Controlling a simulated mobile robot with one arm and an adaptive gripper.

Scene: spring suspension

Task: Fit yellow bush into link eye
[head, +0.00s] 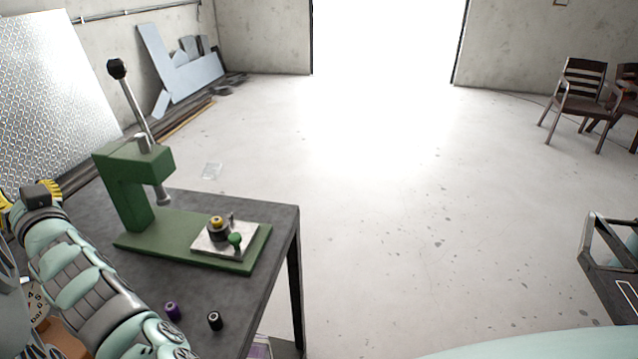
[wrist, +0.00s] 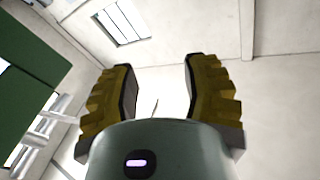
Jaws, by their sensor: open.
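The yellow bush (head: 216,222) shows as a small yellow ring on top of a dark round part, seemingly the link eye (head: 217,235), on a bright metal plate. I cannot tell how deep it sits in the eye. The plate lies on the base of a green lever press (head: 133,190), to the right of the press ram (head: 162,194). My gripper (wrist: 157,75) is open and empty in the wrist view, its yellow fingers wide apart and pointing up at the wall and ceiling. In the head view it is at the far left, away from the bush.
A green knob (head: 235,240) stands on the plate beside the bush. A purple bush (head: 172,311) and a black bush (head: 214,321) stand on the dark table (head: 272,215) near its front. The press lever (head: 130,95) rises up and left. Open floor lies right of the table.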

